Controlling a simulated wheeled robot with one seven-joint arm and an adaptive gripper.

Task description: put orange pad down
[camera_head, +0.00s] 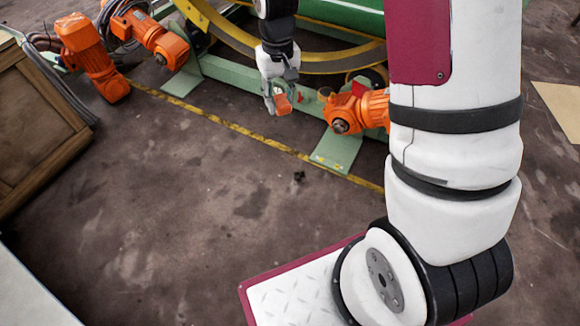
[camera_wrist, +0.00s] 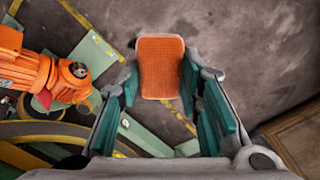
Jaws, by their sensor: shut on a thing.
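The orange pad (camera_wrist: 161,68) is held between the fingertips of my gripper (camera_wrist: 160,82) in the wrist view. In the head view the pad (camera_head: 283,104) shows as a small orange piece at the tip of my gripper (camera_head: 277,100). My gripper is shut on the pad and holds it above the floor, in front of the green frame. The pad's edges at the fingertips are partly hidden by the fingers.
An orange motor (camera_head: 345,114) on the green frame is just right of my gripper. More orange motors (camera_head: 90,55) stand at the back left. A wooden crate (camera_head: 35,125) is at the left edge. The brown floor (camera_head: 190,200) in front is mostly clear, with a small dark bit (camera_head: 299,176).

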